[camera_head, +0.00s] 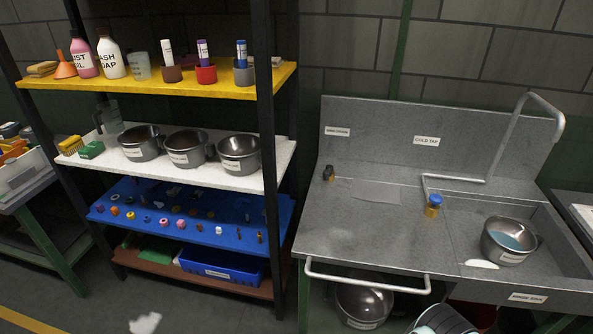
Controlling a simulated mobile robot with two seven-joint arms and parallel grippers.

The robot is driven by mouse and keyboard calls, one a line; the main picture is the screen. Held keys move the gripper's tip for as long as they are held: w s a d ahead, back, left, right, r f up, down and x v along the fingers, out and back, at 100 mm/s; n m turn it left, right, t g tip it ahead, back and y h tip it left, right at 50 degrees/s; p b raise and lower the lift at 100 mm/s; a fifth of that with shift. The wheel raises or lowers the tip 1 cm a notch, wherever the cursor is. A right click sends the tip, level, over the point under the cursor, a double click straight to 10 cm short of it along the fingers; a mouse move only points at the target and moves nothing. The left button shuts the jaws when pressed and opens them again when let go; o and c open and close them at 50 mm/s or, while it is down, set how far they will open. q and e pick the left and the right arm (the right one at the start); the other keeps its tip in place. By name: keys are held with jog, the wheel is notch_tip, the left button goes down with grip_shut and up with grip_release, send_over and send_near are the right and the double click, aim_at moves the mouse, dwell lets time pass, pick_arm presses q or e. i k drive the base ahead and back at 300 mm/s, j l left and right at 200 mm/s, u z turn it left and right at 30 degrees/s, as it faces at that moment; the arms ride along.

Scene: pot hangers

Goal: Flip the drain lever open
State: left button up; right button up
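No drain lever can be made out with certainty. A grey metal sink unit (335,215) stands at the right. Its basin at the right holds a metal pot (496,246) with bluish liquid in it. A white label (527,297), too small to read surely, is on the front face below the basin. A blue-topped brass tap knob (434,204) stands left of the basin, below a label reading COLD TAP (427,141). A small dark and brass fitting (328,173) stands at the unit's back left. Neither of my grippers is in view.
A shelf rack at the left holds bottles and cups on its yellow shelf (200,87), and several pots on its white shelf (278,167). A pale rail (367,275) runs along the sink unit's front. A pot (362,306) and a bucket (440,320) stand below.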

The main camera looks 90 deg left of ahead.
aim_at(327, 172)
jog(key=u, duration=2.85)
jog(key=i+j+z, duration=0.1)
jog(key=z, duration=0.75)
jog(key=i+j+z, duration=0.1)
jog(key=j+z, duration=0.9)
jog(key=j, duration=1.4)
jog(key=i+l, duration=0.1)
jog(key=l, duration=0.2)
jog(key=i+l+z, duration=0.1)
jog(key=l, duration=0.2)
jog(key=k+j+u, duration=0.15)
jog(key=j, duration=0.25)
jog(key=j+u, duration=0.15)
jog(key=j, duration=0.25)
jog(key=k+j, duration=0.05)
